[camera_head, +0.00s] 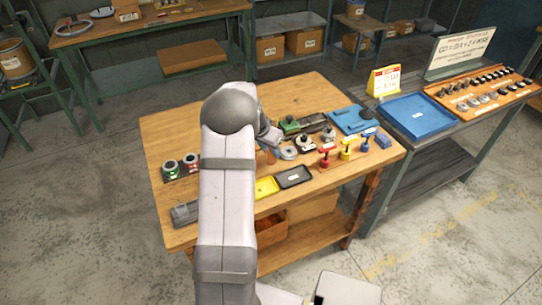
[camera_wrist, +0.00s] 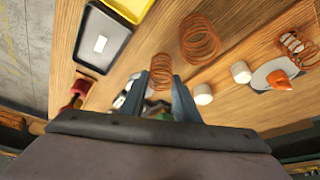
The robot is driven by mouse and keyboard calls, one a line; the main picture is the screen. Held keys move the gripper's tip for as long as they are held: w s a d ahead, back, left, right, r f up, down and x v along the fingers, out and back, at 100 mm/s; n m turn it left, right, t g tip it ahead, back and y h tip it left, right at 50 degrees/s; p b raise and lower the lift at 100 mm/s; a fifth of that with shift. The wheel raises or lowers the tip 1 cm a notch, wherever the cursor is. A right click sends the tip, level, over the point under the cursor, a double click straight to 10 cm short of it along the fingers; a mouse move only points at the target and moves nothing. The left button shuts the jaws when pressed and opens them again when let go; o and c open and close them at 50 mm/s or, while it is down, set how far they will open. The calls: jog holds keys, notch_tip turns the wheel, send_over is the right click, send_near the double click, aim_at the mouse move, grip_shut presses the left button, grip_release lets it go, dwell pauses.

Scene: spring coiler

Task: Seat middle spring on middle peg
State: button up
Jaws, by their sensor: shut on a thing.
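My gripper (camera_wrist: 161,82) is shut on a copper-coloured coil spring (camera_wrist: 160,70), which sits between the two fingers in the wrist view. A larger copper spring (camera_wrist: 201,42) is on the wooden table just beyond it, apart from the gripper. A third spring (camera_wrist: 293,42) is at the right edge, beside an orange cone (camera_wrist: 281,80). Two short white pegs (camera_wrist: 241,72) (camera_wrist: 203,94) stand to the right of the gripper. Which peg is the middle one, I cannot tell.
A black tray (camera_head: 293,177) and a yellow tray (camera_head: 266,187) lie at the table's front. The back-left tabletop is clear.

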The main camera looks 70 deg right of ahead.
jog(key=shift+r, duration=0.2)
jog(key=shift+r, duration=0.4)
jog(key=shift+r, duration=0.1)
jog(key=shift+r+p, duration=1.75)
jog(key=shift+r, duration=0.75)
jog(key=shift+w, duration=0.1)
jog(key=w+d+r+p, duration=0.1)
jog(key=w+r+p, duration=0.35)
jog(key=w, duration=0.85)
jog(key=shift+f+b, duration=1.3)
jog(key=shift+f, duration=1.65)
